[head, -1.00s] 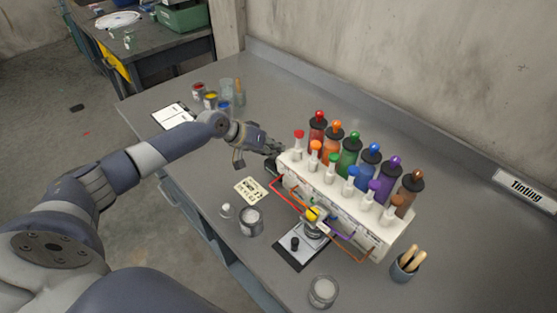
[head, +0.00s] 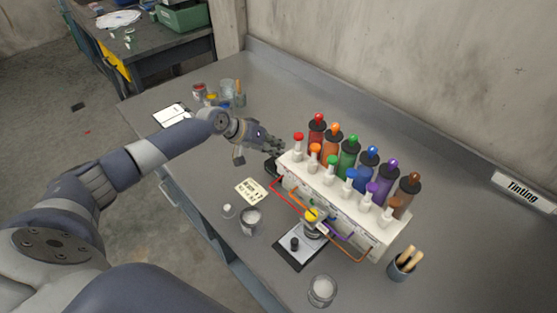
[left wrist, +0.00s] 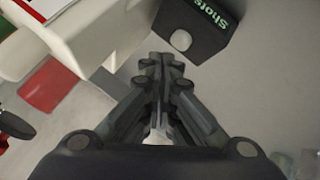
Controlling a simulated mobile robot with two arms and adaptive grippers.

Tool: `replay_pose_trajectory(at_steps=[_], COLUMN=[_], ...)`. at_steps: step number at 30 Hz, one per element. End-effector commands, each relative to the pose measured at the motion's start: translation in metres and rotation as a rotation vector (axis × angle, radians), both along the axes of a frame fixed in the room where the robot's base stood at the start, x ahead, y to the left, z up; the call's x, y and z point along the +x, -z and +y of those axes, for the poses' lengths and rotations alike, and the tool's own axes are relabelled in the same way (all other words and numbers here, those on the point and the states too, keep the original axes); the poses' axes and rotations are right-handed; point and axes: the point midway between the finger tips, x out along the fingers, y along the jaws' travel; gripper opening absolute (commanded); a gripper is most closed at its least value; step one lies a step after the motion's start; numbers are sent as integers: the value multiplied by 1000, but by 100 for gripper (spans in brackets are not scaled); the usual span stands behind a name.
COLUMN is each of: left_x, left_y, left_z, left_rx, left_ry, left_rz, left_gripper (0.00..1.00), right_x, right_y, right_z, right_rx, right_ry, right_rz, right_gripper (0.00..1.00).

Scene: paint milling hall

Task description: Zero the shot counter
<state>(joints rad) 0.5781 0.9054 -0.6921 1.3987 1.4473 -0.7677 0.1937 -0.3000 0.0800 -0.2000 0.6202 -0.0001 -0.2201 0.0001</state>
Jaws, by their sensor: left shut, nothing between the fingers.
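The shot counter is a small dark box with green "Shots" lettering (left wrist: 207,22) at the top of the left wrist view. A pale round button (left wrist: 181,41) sits on its near face. In the head view the dark box (head: 272,168) stands at the left end of the white dispenser, partly hidden. My left gripper (head: 280,148) is shut and empty, just above and beyond the box. In the left wrist view its closed fingertips (left wrist: 161,62) point toward the button, with a small gap in the picture. My right gripper is not in view.
The white dispenser (head: 335,200) with several coloured bottles stands right of my gripper. A card (head: 251,192), an open can (head: 251,222) and a dark pad (head: 296,255) lie in front. Jars (head: 227,88) and a clipboard (head: 171,116) are left.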

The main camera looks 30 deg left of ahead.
Motion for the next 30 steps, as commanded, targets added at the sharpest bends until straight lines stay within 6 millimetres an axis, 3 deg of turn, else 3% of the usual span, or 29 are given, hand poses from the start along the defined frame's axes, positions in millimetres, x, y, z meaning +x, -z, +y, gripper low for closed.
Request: replay_pose_trajectory(at_steps=[13, 30], left_x=[0, 0], left_y=[-47, -48], left_z=[0, 0], left_rx=[-1, 0], left_ry=[1, 0], left_rz=[0, 0], left_gripper=[0, 0], right_x=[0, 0], right_y=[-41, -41], right_z=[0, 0], right_rx=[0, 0], right_ry=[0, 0], right_rz=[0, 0], right_gripper=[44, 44])
